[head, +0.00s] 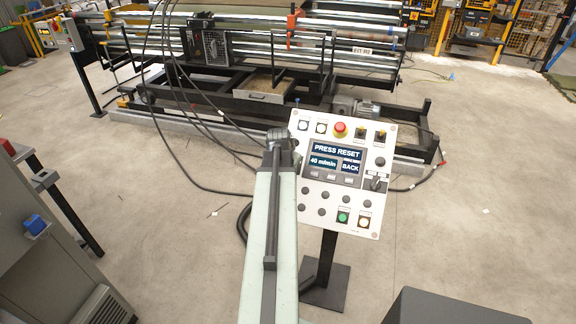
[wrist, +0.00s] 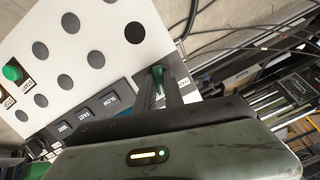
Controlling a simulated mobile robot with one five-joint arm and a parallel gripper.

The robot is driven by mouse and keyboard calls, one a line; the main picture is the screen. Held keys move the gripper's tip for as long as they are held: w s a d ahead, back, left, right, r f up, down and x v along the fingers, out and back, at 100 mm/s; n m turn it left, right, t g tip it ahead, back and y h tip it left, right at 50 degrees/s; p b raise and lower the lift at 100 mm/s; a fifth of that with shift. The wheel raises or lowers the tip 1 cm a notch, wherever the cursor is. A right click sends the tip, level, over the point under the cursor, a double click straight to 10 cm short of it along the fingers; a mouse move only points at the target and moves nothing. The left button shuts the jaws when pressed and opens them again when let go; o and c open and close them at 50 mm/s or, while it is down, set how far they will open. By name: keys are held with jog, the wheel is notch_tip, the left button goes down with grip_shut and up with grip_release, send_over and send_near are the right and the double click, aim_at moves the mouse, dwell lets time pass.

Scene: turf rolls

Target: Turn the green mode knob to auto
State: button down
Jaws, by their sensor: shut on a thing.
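The green mode knob (wrist: 158,74) shows in the wrist view near the edge of the white control panel (wrist: 75,45), beside a small label that seems to read MAN. My gripper (wrist: 161,84) is shut on the knob, with one dark finger on each side of it. Which setting the knob points to cannot be told. In the head view my gripper (head: 281,142) is at the left edge of the control panel (head: 322,212). The knob is hidden there behind my gripper and arm.
The panel's display (head: 336,160) reads PRESS RESET, 40 m/min and BACK. A red stop button (head: 340,129), a green button (head: 343,217) and several dark buttons surround it. The panel stands on a black post (head: 326,262). A roller machine (head: 260,60) and loose cables lie behind.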

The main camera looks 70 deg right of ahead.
jog(key=m, duration=0.5)
jog(key=shift+s+f+t, duration=0.1)
jog(key=shift+t, duration=0.3)
jog(key=shift+m, duration=0.3)
jog(key=c, duration=1.4)
grip_release()
jog(key=shift+c, duration=0.2)
jog(key=p+v, duration=0.6)
jog(key=v, duration=0.1)
jog(key=shift+a+r, duration=0.25)
jog(key=shift+a, duration=0.05)
